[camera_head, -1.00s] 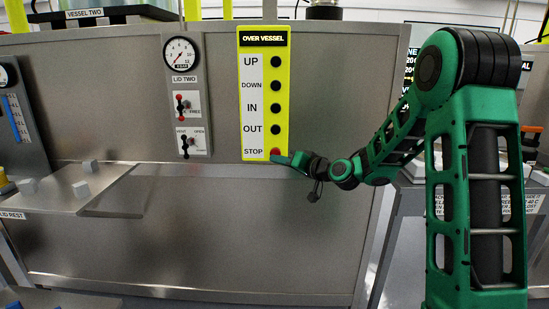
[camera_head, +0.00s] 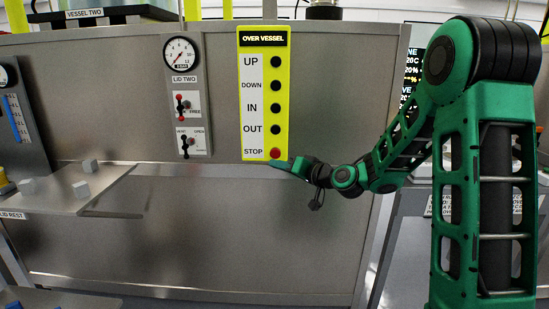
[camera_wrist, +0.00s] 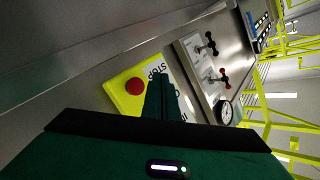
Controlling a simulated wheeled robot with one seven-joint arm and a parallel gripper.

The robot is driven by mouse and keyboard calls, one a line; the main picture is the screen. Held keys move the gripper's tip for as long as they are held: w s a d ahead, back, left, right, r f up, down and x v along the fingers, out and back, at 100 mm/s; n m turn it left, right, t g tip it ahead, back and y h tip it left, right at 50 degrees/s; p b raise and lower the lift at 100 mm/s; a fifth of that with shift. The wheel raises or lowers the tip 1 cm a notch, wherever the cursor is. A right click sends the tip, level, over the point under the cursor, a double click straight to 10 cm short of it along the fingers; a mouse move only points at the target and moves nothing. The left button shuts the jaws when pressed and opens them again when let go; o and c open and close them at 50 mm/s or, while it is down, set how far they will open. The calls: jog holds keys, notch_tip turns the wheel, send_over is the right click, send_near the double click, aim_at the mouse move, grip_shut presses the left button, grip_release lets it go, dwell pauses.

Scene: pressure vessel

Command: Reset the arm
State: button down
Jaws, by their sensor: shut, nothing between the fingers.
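My arm, green and black, reaches in from the right in the head view. My gripper (camera_head: 276,163) is shut and empty, just below the red STOP button (camera_head: 275,153) of the yellow OVER VESSEL panel (camera_head: 265,27). In the wrist view my gripper's fingers (camera_wrist: 162,84) are together and point at the panel, beside the red button (camera_wrist: 134,86). They partly cover the panel's lettering. A small gap or light contact between fingertips and panel cannot be told apart.
Left of the panel is the LID TWO plate with a gauge (camera_head: 180,53) and two small levers (camera_head: 184,107). A metal shelf (camera_head: 60,197) with small grey blocks juts out at left. The steel front below the panel is bare.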

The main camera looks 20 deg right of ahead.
jog(key=s+d+f+g+h, duration=0.2)
jog(key=s+d+f+g, duration=0.15)
jog(key=s, duration=0.45)
jog(key=s+d+f+g+h, duration=0.2)
jog(key=s+d, duration=0.3)
jog(key=s, duration=0.3)
jog(key=s+d+f+g+h, duration=0.2)
jog(key=s+d+f+g, duration=0.15)
jog(key=s, duration=0.45)
jog(key=s+d+m+g, duration=0.2)
jog(key=s+g, duration=0.1)
jog(key=s, duration=0.9)
jog(key=s+d+m+g+h, duration=0.1)
jog(key=s+d+m+g, duration=0.1)
jog(key=s, duration=0.9)
jog(key=shift+s+d+r+g, duration=0.3)
jog(key=shift+s+d+g, duration=0.1)
jog(key=shift+w, duration=0.15)
jog(key=shift+w+f, duration=0.25)
jog(key=shift+w, duration=0.25)
